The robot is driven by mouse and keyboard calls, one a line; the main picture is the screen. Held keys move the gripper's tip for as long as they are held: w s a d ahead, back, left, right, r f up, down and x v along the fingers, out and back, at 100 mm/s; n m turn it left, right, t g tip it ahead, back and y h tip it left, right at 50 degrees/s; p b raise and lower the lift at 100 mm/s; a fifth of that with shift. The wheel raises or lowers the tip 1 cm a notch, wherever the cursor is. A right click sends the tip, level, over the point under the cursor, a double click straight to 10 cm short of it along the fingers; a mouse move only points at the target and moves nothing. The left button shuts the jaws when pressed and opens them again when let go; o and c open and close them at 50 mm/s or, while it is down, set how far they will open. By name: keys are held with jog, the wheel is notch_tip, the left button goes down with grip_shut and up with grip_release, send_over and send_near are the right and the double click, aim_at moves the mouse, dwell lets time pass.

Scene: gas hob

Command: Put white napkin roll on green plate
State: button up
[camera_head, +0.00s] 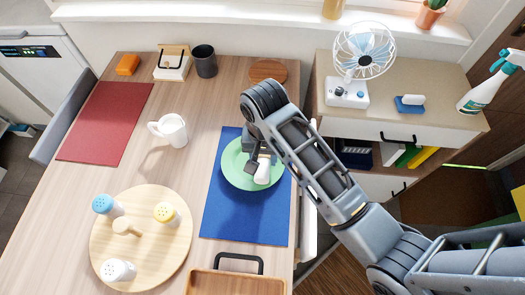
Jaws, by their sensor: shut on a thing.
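The green plate (236,174) lies on a blue placemat (243,224) near the right side of the table. My gripper (259,163) is over the plate, with my arm reaching in from the lower right. It is shut on the white napkin roll (262,174), which shows just below the fingers, over the right part of the plate. I cannot tell whether the roll touches the plate. My wrist hides the back right edge of the plate and part of the roll.
A white mug (170,130) stands left of the placemat. A round wooden board (170,262) with several shakers lies front left, and a wooden tray (235,284) at the front. A red placemat (105,122) lies left. A cabinet with a fan (364,50) stands right.

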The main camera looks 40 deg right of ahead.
jog(key=shift+f, duration=0.35)
jog(key=o, duration=1.1)
jog(key=shift+c, duration=0.2)
